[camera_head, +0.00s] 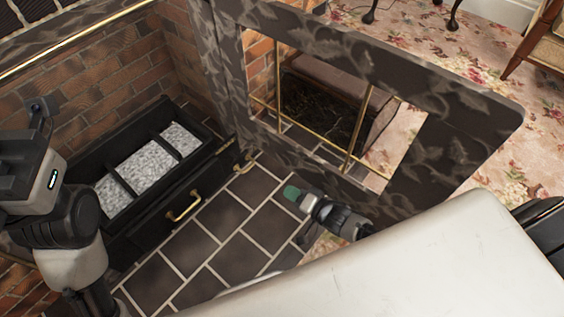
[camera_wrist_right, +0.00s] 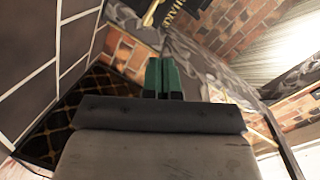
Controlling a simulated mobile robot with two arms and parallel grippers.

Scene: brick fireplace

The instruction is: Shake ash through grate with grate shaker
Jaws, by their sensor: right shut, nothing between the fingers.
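A black grate unit (camera_head: 117,214) stands in the brick fireplace, with grey ash (camera_head: 143,170) in its compartments. A brass handle (camera_head: 184,207) is on its front. The small brass grate shaker (camera_head: 243,164) is at the unit's right end.
A dark patterned surround with an open brass-barred frame (camera_head: 358,133) stands close to my right gripper. Dark tiles (camera_head: 215,235) in front of the grate are clear. A floral carpet (camera_head: 425,50) and a wooden-legged chair (camera_head: 540,45) lie beyond.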

